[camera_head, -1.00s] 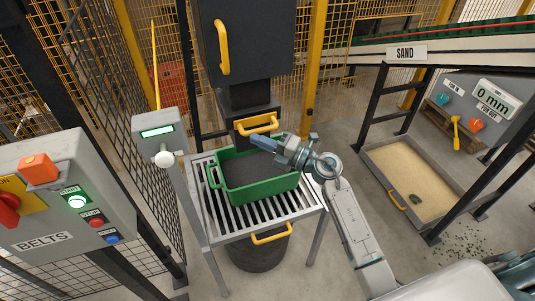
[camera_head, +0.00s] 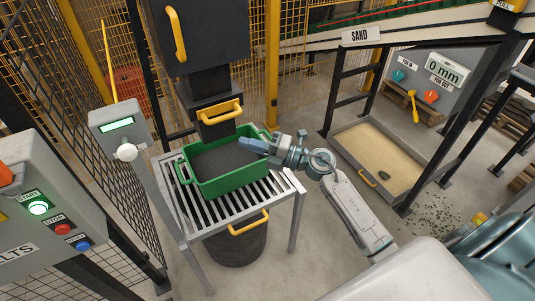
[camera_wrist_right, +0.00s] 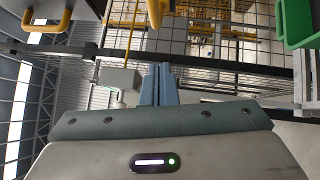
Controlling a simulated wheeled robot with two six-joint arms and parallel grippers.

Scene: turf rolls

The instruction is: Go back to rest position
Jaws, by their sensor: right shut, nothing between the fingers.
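My right gripper (camera_head: 253,146) is in the head view, above the right part of a green bin (camera_head: 225,184) filled with dark material. Its blue fingers are together and hold nothing. In the right wrist view the two fingers (camera_wrist_right: 158,85) point away from the camera, side by side and closed, with a corner of the green bin (camera_wrist_right: 297,22) at the upper right. My right arm reaches in from the lower right. My left gripper does not show in the head view.
The bin stands on a slatted metal stand (camera_head: 266,187) under a dark machine with yellow handles. A control panel (camera_head: 40,235) with lit buttons and a grey post (camera_head: 122,150) stand at the left. A sand tray (camera_head: 375,150) lies at the right, with open floor between.

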